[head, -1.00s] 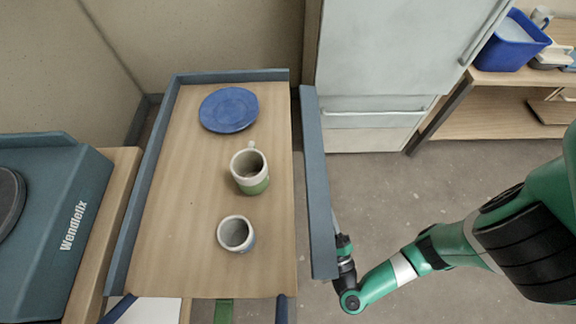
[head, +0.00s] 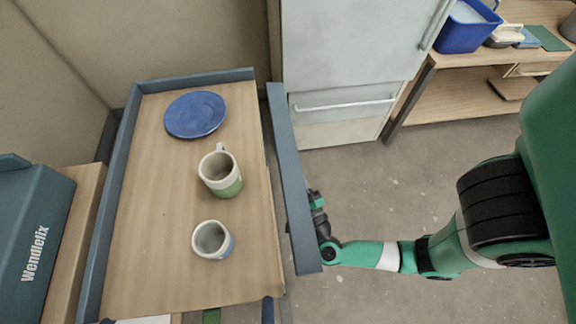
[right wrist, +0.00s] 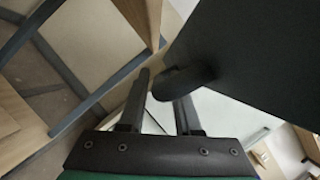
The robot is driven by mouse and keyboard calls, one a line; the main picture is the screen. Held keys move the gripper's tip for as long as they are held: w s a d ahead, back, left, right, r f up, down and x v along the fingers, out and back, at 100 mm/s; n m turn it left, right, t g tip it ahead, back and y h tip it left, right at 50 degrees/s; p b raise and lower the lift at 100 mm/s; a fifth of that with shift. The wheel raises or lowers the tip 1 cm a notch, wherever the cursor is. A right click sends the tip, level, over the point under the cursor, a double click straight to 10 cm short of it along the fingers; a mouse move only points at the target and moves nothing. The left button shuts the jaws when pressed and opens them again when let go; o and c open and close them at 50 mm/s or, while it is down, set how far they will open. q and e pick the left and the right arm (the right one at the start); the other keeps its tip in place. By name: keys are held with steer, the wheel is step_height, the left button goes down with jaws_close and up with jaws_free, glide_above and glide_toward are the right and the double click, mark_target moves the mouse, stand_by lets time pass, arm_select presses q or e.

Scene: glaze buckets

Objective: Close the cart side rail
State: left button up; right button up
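The cart (head: 150,220) has a wooden top with low blue-grey rims at its left and far edges. Its side rail (head: 293,190), a long blue-grey bar, stands along the right edge with a narrow gap from the top. My right gripper (head: 315,200) is on the outer side of the rail near its front half, partly hidden behind it. In the right wrist view, its two fingers (right wrist: 160,100) are apart. A dark panel with a rounded tab (right wrist: 185,82), seemingly the rail, reaches close to the fingertips; contact is unclear. My left gripper is not in view.
A blue plate (head: 195,114), a green-and-white mug (head: 221,172) and a small cup (head: 211,240) stand on the cart. A fridge (head: 350,70) stands behind, with a wooden shelf (head: 455,95) at the right. A blue-green appliance (head: 30,240) is at left. The floor right of the rail is open.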

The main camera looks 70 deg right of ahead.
steer(key=shift+w+d+r, duration=0.15)
steer(key=shift+w+d, duration=0.15)
steer(key=shift+d, duration=0.05)
jaws_close()
